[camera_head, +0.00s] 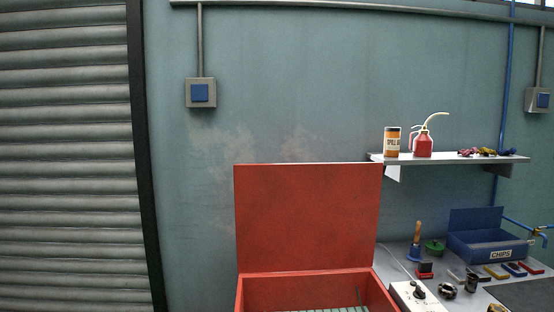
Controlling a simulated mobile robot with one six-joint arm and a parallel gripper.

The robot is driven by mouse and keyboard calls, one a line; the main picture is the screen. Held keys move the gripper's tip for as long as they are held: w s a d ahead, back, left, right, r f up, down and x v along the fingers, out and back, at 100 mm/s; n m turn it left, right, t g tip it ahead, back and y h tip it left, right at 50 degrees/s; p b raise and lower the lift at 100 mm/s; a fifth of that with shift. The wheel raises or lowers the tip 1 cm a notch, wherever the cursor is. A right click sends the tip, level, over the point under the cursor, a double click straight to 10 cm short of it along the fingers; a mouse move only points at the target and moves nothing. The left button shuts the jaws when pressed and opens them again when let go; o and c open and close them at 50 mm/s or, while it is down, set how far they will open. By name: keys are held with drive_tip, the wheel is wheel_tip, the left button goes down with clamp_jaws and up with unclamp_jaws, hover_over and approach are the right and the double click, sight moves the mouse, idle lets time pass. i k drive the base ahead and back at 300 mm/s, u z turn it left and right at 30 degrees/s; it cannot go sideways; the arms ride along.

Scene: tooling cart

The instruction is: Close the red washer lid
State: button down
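The red washer lid (309,218) stands open and upright at the back of the red washer (310,284), in the lower middle of the head view. The lid's flat inner face is turned toward me. The washer's tub is open, and a light slatted rack (345,308) shows at the bottom edge of the picture. The front of the washer is cut off by the frame. My gripper is not in view.
Right of the washer, a bench (395,262) carries a white control box (415,296), a blue chips bin (486,238) and several small tools. A wall shelf (450,158) holds an orange can (392,141) and a red oil can (423,146). A shutter (65,160) is at left.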

sight(295, 216)
drive_tip(key=u, duration=0.1)
drive_tip(key=i, duration=1)
drive_tip(key=u, duration=0.05)
